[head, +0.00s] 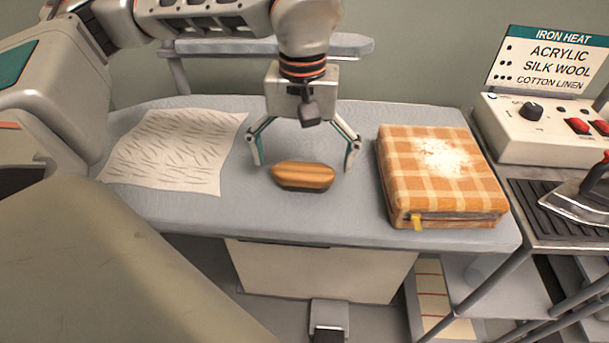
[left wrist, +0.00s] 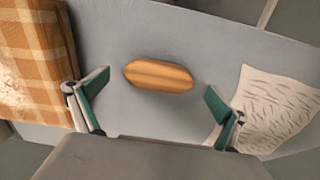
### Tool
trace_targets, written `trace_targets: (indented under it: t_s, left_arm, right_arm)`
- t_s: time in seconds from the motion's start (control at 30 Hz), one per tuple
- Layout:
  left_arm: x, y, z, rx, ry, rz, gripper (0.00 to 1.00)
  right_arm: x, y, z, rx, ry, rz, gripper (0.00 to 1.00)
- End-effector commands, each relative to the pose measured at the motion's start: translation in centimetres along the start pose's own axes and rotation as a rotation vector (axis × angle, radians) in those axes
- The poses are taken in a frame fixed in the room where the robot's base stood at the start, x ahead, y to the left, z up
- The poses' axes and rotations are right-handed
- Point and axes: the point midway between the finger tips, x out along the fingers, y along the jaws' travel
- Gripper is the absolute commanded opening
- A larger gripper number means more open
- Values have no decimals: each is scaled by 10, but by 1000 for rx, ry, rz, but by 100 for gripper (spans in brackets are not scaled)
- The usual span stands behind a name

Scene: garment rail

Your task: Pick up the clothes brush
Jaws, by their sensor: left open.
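The clothes brush (head: 303,175) is a small oval block with a striped wooden top. It lies on the grey ironing board (head: 240,207) between a patterned cloth and a checked item. My left gripper (head: 305,168) is open, its two fingers spread wide above and behind the brush in the head view. In the left wrist view the brush (left wrist: 159,76) lies ahead of the gap between the fingertips of my left gripper (left wrist: 143,95), with nothing held. The brush's underside is hidden. My right gripper is not in view.
An orange checked folded item (head: 430,190) with a white powdery patch lies to the right. A white patterned cloth (head: 177,145) lies to the left. A control box (head: 540,130), a sign (head: 548,62) and an iron (head: 585,195) stand at the far right.

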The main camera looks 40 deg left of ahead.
Motion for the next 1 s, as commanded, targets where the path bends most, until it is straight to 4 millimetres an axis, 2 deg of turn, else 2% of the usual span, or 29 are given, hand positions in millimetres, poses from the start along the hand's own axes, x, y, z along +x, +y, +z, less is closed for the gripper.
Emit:
trace_targets:
  t_s: [0.03, 0.17, 0.4, 0.43, 0.57, 0.6, 1.0]
  left_arm:
    - [12, -2, -1, -1, -5, -4, 100]
    - [28, -1, -1, 2, -5, -4, 100]
    - [30, -1, -1, 1, 0, 0, 100]
    - [30, -1, -1, 1, 0, 0, 97]
    - [30, -1, -1, 0, 0, 0, 64]
    - [30, -1, -1, 1, 0, 0, 59]
    - [26, -1, -1, 1, 1, 0, 59]
  right_arm:
    - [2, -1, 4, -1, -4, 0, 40]
    - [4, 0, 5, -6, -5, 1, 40]
    - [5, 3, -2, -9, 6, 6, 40]
    - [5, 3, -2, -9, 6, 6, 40]
    - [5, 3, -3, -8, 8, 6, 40]
    - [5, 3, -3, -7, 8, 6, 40]
    - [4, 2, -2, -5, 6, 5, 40]
